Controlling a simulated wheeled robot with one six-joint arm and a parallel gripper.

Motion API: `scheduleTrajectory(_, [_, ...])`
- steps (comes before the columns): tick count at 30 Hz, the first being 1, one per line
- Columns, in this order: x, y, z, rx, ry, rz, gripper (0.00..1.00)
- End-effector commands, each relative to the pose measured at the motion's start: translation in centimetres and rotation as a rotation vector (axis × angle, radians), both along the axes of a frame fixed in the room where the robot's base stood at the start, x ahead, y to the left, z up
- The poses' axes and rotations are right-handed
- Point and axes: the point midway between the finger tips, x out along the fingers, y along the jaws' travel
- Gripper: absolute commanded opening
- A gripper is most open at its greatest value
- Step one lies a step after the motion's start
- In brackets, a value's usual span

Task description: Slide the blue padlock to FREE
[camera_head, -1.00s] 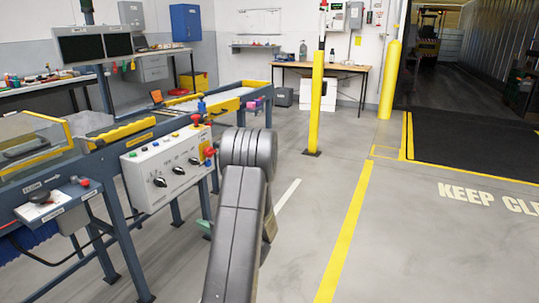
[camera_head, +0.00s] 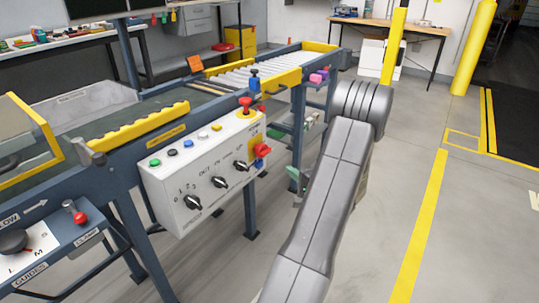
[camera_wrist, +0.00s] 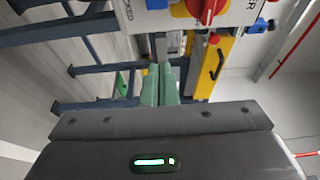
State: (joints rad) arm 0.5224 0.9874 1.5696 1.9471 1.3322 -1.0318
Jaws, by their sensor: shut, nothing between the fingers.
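My gripper (camera_wrist: 161,76) shows in the wrist view as two green fingers shut together, with nothing between them. Its tips point toward the underside of the white control box (camera_wrist: 150,17) and a grey piece beneath it, apparently without contact. In the head view my arm hides most of the gripper. A small blue piece (camera_head: 254,83) with a dark cap stands on the conveyor rail behind the control box; I cannot tell whether it is the padlock. Another small blue part (camera_wrist: 271,25) shows at the right in the wrist view. No FREE marking is readable.
The control box (camera_head: 190,190) carries black knobs, coloured buttons and a red mushroom button (camera_head: 245,105). A red rotary handle (camera_head: 262,151) sits on its right side. Small pink and purple items (camera_head: 318,77) hang farther along the conveyor. The floor (camera_head: 400,190) right of my arm is clear.

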Motion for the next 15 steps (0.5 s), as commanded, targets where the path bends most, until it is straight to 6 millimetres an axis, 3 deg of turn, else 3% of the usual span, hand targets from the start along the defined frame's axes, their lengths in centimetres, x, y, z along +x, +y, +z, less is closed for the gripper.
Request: scheduleTrajectory(15, [0.45,0.34,-0.05,-0.001,-0.001,0.001,0.0])
